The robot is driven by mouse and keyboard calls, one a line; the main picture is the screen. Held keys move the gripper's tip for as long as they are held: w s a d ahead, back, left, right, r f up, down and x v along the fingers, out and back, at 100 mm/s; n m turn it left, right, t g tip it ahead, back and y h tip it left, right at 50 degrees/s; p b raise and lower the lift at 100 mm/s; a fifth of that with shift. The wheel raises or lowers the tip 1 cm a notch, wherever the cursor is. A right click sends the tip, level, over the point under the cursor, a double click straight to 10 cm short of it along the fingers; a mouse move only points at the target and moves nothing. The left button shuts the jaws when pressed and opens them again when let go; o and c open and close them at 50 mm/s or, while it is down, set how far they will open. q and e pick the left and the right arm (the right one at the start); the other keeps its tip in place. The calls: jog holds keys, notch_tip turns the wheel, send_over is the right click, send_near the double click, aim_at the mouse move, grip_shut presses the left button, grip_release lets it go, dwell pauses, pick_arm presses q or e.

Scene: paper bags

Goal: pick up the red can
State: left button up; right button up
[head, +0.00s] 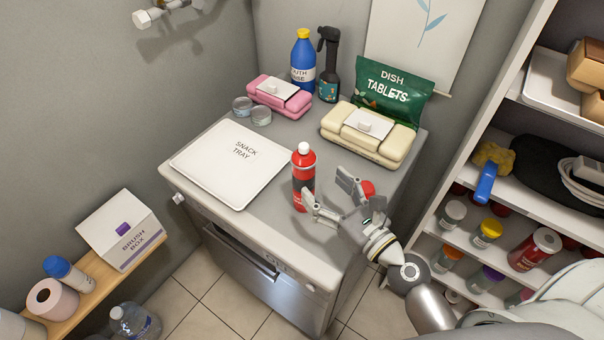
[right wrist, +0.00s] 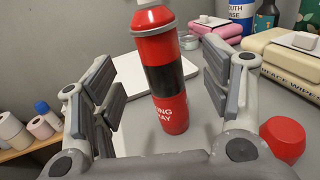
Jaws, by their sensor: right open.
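The red can (head: 303,176) is a tall cylinder with a white cap and a black band. It stands upright on the grey counter near its front edge, right of the snack tray. My right gripper (head: 328,191) is open and empty, coming in from the right of the can. In the right wrist view the red can (right wrist: 156,45) shows in the gap between the two spread fingers, with white letters near its base. I cannot tell whether the fingertips reach past its sides. My left gripper is not in view.
A smaller red object (head: 368,187) sits close behind my right gripper. The white snack tray (head: 232,163) lies left of the can. Cream wipe packs (head: 368,146), pink packs (head: 280,97), a blue bottle (head: 303,62) and a green pouch (head: 393,95) stand at the back. Shelves (head: 456,238) are right.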

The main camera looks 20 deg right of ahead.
aim_at(311, 175)
jog(key=shift+x, duration=1.05)
jog(key=shift+w+a+p, duration=0.15)
jog(key=shift+w+p, duration=0.15)
jog(key=shift+w, duration=0.2)
jog(key=p+x, duration=0.1)
jog(key=x, duration=0.3)
jog(key=shift+a, duration=0.1)
jog(key=shift+w+a+f+p, duration=0.1)
jog(key=shift+w+a+p, duration=0.1)
jog(key=shift+w+p, duration=0.2)
jog(key=shift+s, duration=0.1)
jog(key=shift+c, duration=0.7)
jog(key=c, duration=1.2)
jog(key=shift+c, duration=0.6)
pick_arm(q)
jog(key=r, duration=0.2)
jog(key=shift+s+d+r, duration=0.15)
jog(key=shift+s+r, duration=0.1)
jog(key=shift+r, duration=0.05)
